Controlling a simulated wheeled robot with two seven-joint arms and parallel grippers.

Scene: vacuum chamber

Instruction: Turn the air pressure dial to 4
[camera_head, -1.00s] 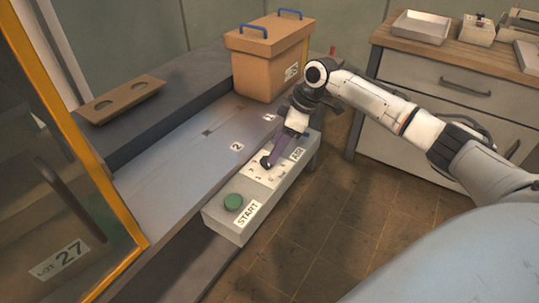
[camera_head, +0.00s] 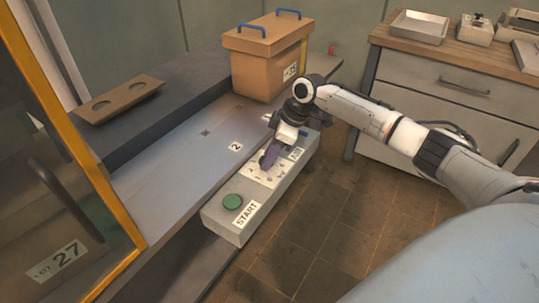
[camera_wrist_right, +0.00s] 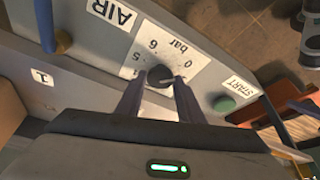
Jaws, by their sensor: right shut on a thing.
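The air pressure dial is a small black knob (camera_wrist_right: 159,77) on a white scale plate (camera_wrist_right: 178,47) marked "bar", with 0, 6 and 5 readable in the right wrist view. In the head view the plate (camera_head: 255,178) lies on the grey control box (camera_head: 228,222), between the START and AIR labels. My right gripper (camera_head: 266,163) reaches down over the plate. In the right wrist view its two fingers (camera_wrist_right: 156,92) stand either side of the knob, shut on it. The fingers hide the scale's near side, and I cannot read the pointer. My left gripper is not in view.
A green START button (camera_head: 233,202) sits on the same box, near the dial. A cardboard-coloured box (camera_head: 262,72) with blue handles stands behind. A yellow-framed chamber door (camera_head: 100,170) is at the left. A drawer cabinet (camera_head: 440,85) stands at back right.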

